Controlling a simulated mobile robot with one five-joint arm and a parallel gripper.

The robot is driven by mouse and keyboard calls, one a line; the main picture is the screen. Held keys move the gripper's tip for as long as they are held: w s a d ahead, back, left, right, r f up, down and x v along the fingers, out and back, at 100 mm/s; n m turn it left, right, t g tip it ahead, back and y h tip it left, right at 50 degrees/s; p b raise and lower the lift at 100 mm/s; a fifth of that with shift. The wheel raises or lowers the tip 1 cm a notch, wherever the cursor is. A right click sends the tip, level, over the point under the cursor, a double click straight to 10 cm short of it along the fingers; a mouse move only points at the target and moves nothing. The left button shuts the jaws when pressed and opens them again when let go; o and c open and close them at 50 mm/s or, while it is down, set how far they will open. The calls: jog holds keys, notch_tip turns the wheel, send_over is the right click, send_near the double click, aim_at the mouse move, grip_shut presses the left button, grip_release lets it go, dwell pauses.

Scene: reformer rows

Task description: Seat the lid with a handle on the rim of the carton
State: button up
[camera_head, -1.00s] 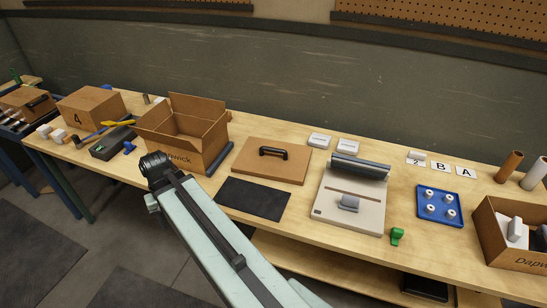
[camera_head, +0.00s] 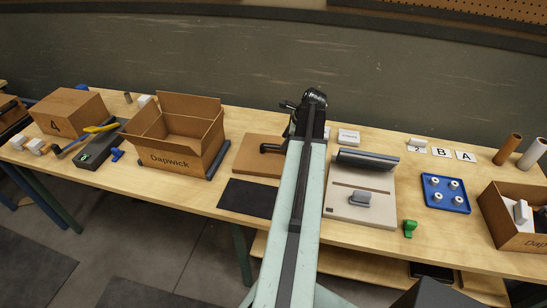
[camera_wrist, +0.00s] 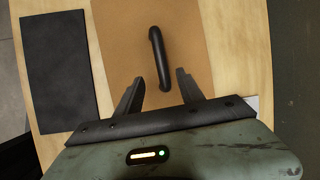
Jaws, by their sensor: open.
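The lid (camera_head: 250,160) is a flat brown board lying on the bench, with a black bar handle (camera_head: 270,148) on top. My arm hides its right part in the head view. In the wrist view the lid (camera_wrist: 115,50) fills the middle, and its handle (camera_wrist: 160,58) stands ahead of my gripper (camera_wrist: 159,80). The two fingers are open and apart, one on each side of the handle's near end, with nothing held. The carton (camera_head: 180,160), marked Dapwick, stands open with raised flaps to the left of the lid. My gripper in the head view (camera_head: 290,106) is over the lid's right side.
A black mat (camera_head: 247,198) lies in front of the lid. A grey device with a roller (camera_head: 362,205) stands to the right, with white blocks behind. A blue tray (camera_head: 445,193) and another carton (camera_head: 508,230) are farther right. A closed box marked 4 (camera_head: 70,112) is at left.

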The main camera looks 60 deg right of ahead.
aim_at(275, 151)
jog(key=b+x, duration=0.3)
jog(key=x, duration=0.1)
jog(key=b+x, duration=0.2)
jog(key=x, duration=0.1)
jog(key=shift+s+d+f+b, duration=0.2)
jog(key=shift+s+d+b, duration=0.15)
jog(key=shift+s+d, duration=0.1)
jog(key=shift+a+r, duration=0.1)
jog(key=shift+r, duration=0.05)
grip_shut()
